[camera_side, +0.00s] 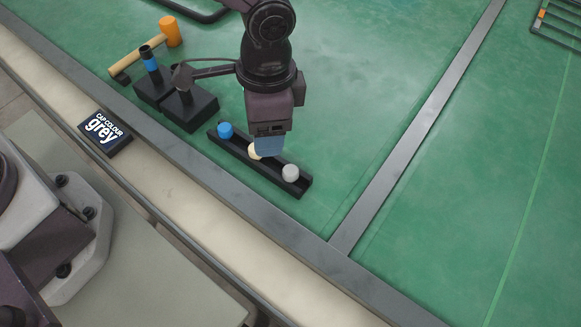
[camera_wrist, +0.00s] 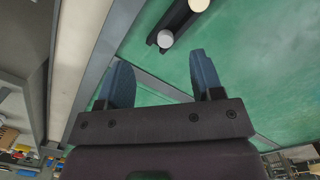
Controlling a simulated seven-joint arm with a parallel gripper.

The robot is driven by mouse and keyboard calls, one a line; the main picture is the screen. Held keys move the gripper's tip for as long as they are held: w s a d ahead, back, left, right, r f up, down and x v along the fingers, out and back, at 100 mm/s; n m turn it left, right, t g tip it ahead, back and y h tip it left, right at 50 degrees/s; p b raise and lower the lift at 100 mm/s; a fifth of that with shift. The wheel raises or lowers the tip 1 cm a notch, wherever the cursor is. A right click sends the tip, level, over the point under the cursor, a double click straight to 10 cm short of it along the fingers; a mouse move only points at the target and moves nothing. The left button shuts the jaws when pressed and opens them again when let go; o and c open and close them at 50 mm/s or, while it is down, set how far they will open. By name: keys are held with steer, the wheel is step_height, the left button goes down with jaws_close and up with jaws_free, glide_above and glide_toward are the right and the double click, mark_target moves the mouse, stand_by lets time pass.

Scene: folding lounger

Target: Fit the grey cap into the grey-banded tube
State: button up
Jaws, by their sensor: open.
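The grey cap (camera_side: 290,173) sits at the near right end of a black rack (camera_side: 302,188). In the wrist view the grey cap (camera_wrist: 165,39) lies ahead of the fingers, roughly between their lines. The grey-banded tube cannot be made out clearly; a dark part of my arm covers the space above the right black block (camera_side: 200,117).
A blue cap (camera_side: 225,131) is at the rack's far left end. A blue-banded tube (camera_side: 150,62) stands in the left black block (camera_side: 150,93). A mallet (camera_side: 168,32) lies behind. A sign (camera_side: 104,131) reads "CAP COLOUR grey". The green surface right of the rack is clear.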

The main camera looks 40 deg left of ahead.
steer(key=w+d, duration=0.2)
glide_above(291, 170)
steer(key=shift+t, duration=0.3)
steer(key=f, duration=0.7)
steer(key=shift+s+a, duration=0.15)
steer(key=shift+a, duration=0.25)
steer(key=shift+w+d+f, duration=0.1)
steer(key=shift+d+f, duration=0.1)
steer(key=shift+f, duration=1.25)
steer(key=shift+w+d+f, duration=0.1)
steer(key=shift+d+f, duration=0.1)
steer(key=shift+f, duration=1.2)
jaws_close()
